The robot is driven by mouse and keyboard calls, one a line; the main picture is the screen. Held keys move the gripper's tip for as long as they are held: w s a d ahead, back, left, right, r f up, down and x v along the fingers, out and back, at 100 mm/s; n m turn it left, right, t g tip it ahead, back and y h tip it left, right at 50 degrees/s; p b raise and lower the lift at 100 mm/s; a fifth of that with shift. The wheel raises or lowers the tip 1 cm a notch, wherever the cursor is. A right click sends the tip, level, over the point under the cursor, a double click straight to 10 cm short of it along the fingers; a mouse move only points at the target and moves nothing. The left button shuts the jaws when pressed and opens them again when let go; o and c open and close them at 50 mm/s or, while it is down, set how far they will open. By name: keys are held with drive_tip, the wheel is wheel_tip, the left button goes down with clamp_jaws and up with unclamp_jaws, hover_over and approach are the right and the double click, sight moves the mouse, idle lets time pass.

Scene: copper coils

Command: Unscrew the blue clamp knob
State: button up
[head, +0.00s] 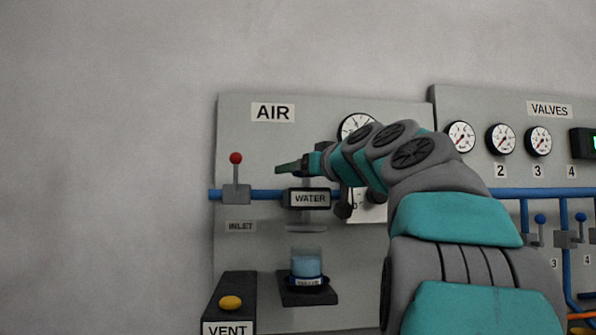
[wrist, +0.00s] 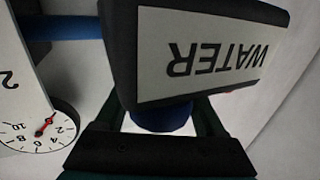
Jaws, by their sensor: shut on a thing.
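The blue clamp knob (wrist: 160,118) shows in the wrist view as a blue round part against a dark block (wrist: 122,50) with a WATER label, upside down there. My gripper (wrist: 160,108) has a finger on each side of the knob and is shut on it. In the head view my gripper (head: 287,168) is just above the WATER block (head: 309,198), reaching in from the right. The knob cannot be made out there. Most of the knob is hidden by the block and my gripper.
A blue pipe (head: 268,195) runs along the AIR panel (head: 330,108). A red-topped lever (head: 236,158) stands at left. A jar of blue liquid (head: 306,267) is below, beside a VENT box (head: 238,290) with a yellow button. A gauge (head: 355,123) is close behind my arm.

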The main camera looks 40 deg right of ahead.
drive_tip(key=shift+c, duration=0.8)
drive_tip(key=shift+a+r+n+y+b, duration=0.25)
drive_tip(key=shift+a+n+y+b, duration=0.2)
drive_tip(key=shift+n+y+b, duration=0.4)
drive_tip(key=shift+w+y+b, duration=0.1)
drive_tip(key=shift+y+b, duration=0.3)
drive_tip(key=shift+y, duration=0.15)
drive_tip(key=shift+n+y, duration=0.25)
drive_tip(key=shift+y, duration=0.05)
drive_tip(key=shift+a+n+y+p, duration=0.15)
drive_tip(key=shift+n+y+p, duration=0.4)
drive_tip(key=shift+n+y, duration=0.6)
drive_tip(key=shift+f+g+y+p, duration=0.2)
drive_tip(key=shift+g+y+p, duration=0.1)
drive_tip(key=shift+y, duration=0.55)
drive_tip(key=shift+f, duration=0.1)
drive_tip(key=o, duration=1.3)
drive_tip(key=shift+o, duration=0.2)
